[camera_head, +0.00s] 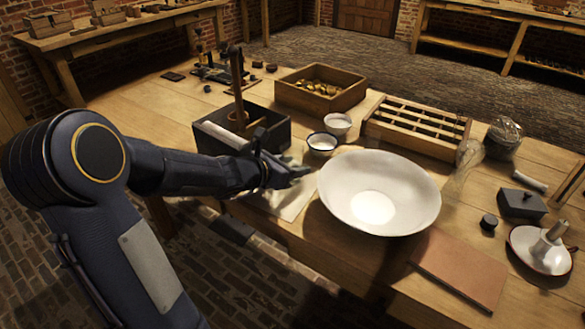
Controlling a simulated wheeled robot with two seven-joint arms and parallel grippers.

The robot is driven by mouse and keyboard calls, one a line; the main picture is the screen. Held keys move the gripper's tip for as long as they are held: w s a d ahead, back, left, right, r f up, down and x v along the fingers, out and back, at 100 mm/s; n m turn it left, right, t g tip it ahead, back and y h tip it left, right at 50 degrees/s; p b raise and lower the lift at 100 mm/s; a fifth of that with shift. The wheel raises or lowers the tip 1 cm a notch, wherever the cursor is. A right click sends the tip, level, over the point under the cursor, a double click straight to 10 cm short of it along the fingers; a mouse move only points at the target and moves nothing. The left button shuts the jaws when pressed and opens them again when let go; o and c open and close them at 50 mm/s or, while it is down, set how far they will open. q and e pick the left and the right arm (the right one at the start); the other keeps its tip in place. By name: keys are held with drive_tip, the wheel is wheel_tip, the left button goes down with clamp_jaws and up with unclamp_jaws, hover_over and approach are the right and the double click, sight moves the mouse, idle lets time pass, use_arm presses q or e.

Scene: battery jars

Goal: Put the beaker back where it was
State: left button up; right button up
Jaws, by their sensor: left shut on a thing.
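My left gripper (290,172) is at the left side of the big white bowl (380,190), above a pale sheet (292,202) near the table's front edge. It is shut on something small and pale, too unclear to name. A clear glass vessel (463,163), possibly the beaker, stands right of the bowl, behind its rim. I cannot tell whether it is the beaker. My right gripper is not in view.
A dark box (275,128) with a wooden post stands behind my left forearm. Two small white bowls (322,142), a slotted wooden rack (417,127) and a wooden tray (320,90) are behind the big bowl. A brown board (460,268) and a candle holder (540,250) lie right.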

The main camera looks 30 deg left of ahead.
use_arm(q)
drive_tip(key=shift+f, duration=0.1)
drive_tip(key=o, duration=1.1)
drive_tip(key=shift+c, duration=0.2)
